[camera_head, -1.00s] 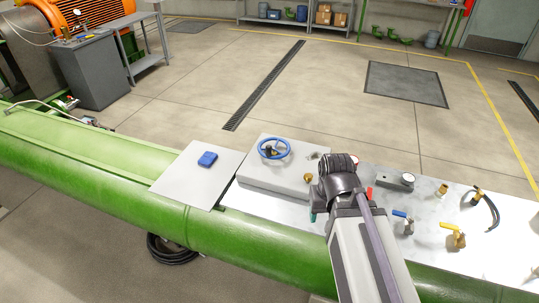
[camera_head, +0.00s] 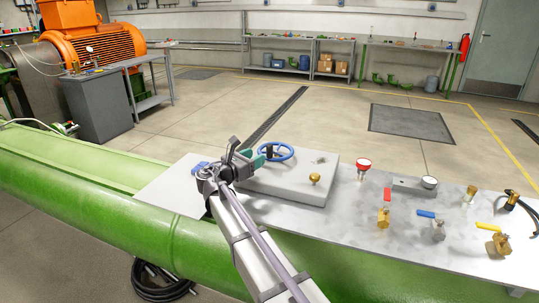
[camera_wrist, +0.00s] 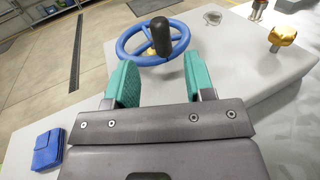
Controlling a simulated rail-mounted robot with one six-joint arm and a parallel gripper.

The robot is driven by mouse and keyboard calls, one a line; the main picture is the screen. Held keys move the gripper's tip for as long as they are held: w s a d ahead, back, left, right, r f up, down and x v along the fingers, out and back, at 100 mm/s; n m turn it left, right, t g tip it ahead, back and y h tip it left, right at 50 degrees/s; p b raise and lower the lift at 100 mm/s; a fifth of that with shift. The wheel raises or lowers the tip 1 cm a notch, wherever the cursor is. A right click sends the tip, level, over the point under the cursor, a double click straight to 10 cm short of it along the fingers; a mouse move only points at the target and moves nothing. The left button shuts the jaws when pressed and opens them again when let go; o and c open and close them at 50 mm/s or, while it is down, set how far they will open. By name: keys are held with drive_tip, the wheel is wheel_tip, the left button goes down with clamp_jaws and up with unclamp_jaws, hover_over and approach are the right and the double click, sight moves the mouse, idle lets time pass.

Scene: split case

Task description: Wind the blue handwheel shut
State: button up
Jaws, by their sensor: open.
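The blue handwheel (camera_head: 285,150) sits on the light grey raised block at the middle of the bench. In the wrist view the blue handwheel (camera_wrist: 146,50) lies just beyond my fingertips, its dark upright crank knob (camera_wrist: 160,36) standing on the rim in line with the space between the jaws. My gripper (camera_head: 255,158) comes in from the left, close to the wheel. In the wrist view my gripper (camera_wrist: 155,75) has its two teal pads apart, with nothing between them. I cannot see any contact with the wheel or knob.
A blue folded item (camera_wrist: 48,149) lies left of my gripper. Large green pipes (camera_head: 100,205) run along the front.

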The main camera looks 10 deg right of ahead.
drive_tip(key=x, duration=0.9)
drive_tip(key=shift+w+d+f, duration=0.1)
drive_tip(key=shift+d, duration=0.1)
drive_tip(key=shift+c, duration=0.3)
clamp_jaws()
